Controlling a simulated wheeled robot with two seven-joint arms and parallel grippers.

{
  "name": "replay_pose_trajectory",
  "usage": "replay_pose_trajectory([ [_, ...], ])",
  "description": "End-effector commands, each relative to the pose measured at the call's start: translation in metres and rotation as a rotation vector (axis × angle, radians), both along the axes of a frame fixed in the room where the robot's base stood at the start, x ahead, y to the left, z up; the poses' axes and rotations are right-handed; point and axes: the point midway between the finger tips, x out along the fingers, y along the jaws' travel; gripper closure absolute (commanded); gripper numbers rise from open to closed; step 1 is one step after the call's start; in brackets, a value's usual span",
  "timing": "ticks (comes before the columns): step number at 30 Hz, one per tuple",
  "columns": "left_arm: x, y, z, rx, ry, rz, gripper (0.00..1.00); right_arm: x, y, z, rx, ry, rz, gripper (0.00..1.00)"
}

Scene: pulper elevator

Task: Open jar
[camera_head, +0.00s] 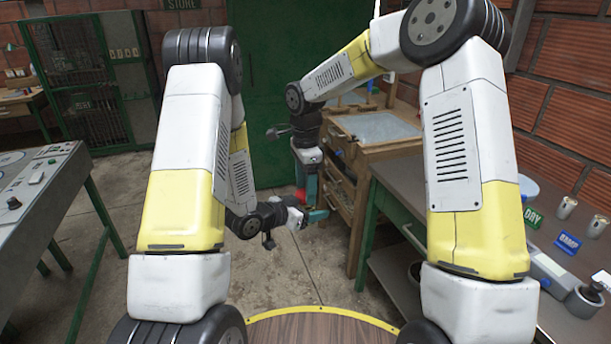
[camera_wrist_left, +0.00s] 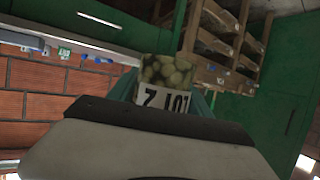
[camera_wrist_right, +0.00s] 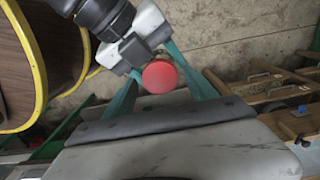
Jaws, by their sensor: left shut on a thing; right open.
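The jar shows in the left wrist view (camera_wrist_left: 165,78), with greenish beans inside and a white label reading LOT 2 upside down. My left gripper (camera_head: 314,214) is shut on the jar, with teal fingers at its sides. The jar's round red lid (camera_wrist_right: 160,76) faces the right wrist camera; a bit of red also shows in the head view (camera_head: 300,195). My right gripper (camera_head: 307,180) points down from above the lid and is open. Its teal fingers lie to either side of the lid in the right wrist view. I cannot tell whether they touch it.
A wooden cabinet with drawers (camera_head: 345,203) stands just right of the grippers. A green-legged bench (camera_head: 405,200) with signs and cups runs along the right. A control desk (camera_head: 40,180) stands at left. Concrete floor (camera_head: 300,265) is clear below the grippers.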

Motion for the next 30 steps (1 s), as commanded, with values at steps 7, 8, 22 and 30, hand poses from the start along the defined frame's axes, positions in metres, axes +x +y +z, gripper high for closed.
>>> replay_pose_trajectory([
  [7, 0.0003, -0.0001, 0.0005, -0.001, -0.001, 0.0, 1.0, -0.0003, 0.0004, -0.0073, 0.001, 0.0, 0.001, 0.34],
  [8, 0.0003, -0.0001, 0.0005, -0.001, -0.001, 0.0, 1.0, -0.0003, 0.0004, -0.0073, 0.001, 0.0, 0.001, 0.34],
  [22, 0.0003, -0.0001, 0.0005, -0.001, -0.001, 0.0, 1.0, -0.0002, 0.0002, -0.0068, 0.0, 0.0, 0.001, 1.0],
  [30, 0.0003, 0.0, 0.0005, -0.001, -0.001, 0.0, 1.0, 0.0, 0.0, -0.0064, 0.002, -0.001, 0.283, 1.0],
])
